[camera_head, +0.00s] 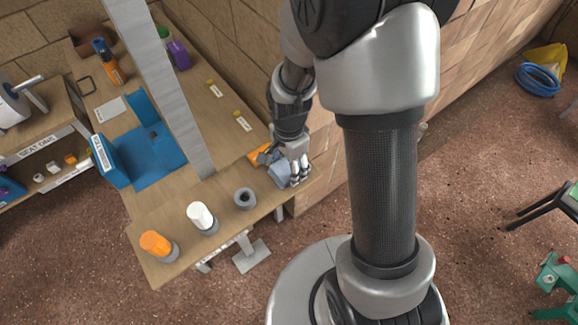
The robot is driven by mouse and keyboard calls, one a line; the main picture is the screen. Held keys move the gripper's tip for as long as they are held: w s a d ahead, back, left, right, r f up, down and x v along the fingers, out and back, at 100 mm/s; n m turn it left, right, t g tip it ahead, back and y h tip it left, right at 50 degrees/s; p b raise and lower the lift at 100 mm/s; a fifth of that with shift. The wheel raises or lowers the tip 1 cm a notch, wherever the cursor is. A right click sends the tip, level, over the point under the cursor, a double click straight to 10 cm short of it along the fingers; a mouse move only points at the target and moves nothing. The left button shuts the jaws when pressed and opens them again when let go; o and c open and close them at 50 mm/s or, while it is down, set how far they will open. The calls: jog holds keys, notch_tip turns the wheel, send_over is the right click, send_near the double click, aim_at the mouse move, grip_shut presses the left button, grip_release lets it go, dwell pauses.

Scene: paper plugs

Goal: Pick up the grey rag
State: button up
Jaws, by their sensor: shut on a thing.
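The grey rag (279,172) is a small crumpled blue-grey cloth at the right end of the wooden workbench, near the brick wall. My gripper (295,180) points down over the rag's right side, with its fingers shut on the cloth. The fingers and palm hide part of the rag. I cannot tell whether the rag is clear of the bench top.
An orange item (259,153) lies just behind the rag. A grey post (165,90) rises from the bench.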

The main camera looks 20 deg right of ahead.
jog(key=shift+r, duration=0.1)
notch_tip(320, 180, up, 20)
jog(key=p, duration=0.5)
